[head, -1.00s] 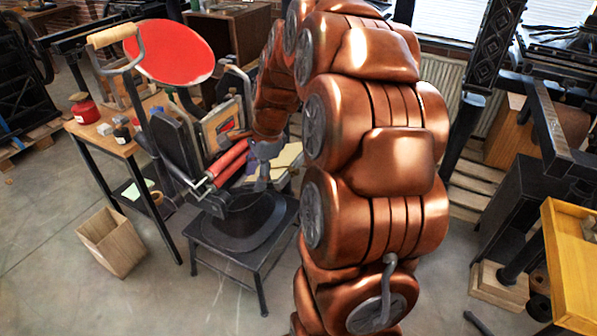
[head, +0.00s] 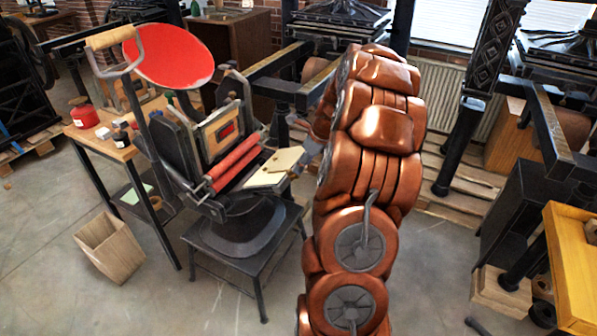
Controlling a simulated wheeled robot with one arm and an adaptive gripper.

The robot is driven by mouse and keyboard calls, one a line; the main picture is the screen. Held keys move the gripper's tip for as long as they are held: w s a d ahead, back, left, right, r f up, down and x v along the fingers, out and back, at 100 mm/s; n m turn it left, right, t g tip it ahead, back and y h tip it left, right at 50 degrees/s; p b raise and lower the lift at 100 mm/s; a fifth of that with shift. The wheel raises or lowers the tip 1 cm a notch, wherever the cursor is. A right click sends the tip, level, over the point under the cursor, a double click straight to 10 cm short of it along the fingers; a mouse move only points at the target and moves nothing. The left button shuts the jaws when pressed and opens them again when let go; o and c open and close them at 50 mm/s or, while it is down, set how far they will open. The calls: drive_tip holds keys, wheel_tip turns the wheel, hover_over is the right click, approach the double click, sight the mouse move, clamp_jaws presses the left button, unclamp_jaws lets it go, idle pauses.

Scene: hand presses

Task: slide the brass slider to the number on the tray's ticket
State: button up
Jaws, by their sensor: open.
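The hand press (head: 215,150) stands on a dark stool, with a red ink disc (head: 170,52) on top and red rollers (head: 235,165) across its front. A cream board (head: 270,178), perhaps the press's tray, juts out at the right of the rollers. My gripper (head: 297,170) is open at the board's right edge, small in the view and partly hidden by my arm. I cannot tell whether it touches anything. I cannot make out the brass slider or a ticket with a number.
A side table (head: 112,145) with a red jar (head: 84,113) and small pots stands left of the press. A wooden bin (head: 110,245) is on the floor. A yellow bench (head: 572,265) is at right. Dark press frames stand behind; the floor in front is clear.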

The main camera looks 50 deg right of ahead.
sight(296, 175)
drive_tip(key=shift+p+x, duration=0.3)
drive_tip(key=shift+x, duration=1.95)
drive_tip(key=c, duration=0.8)
drive_tip(key=shift+s+a+p, duration=0.25)
drive_tip(key=shift+a+p, duration=0.15)
drive_tip(key=shift+a, duration=0.6)
drive_tip(key=shift+c, duration=0.2)
drive_tip(key=o, duration=0.8)
drive_tip(key=shift+o, duration=0.2)
drive_tip(key=shift+r, duration=0.15)
drive_tip(key=v, duration=1.1)
drive_tip(key=shift+s+r, duration=0.3)
drive_tip(key=shift+r, duration=0.05)
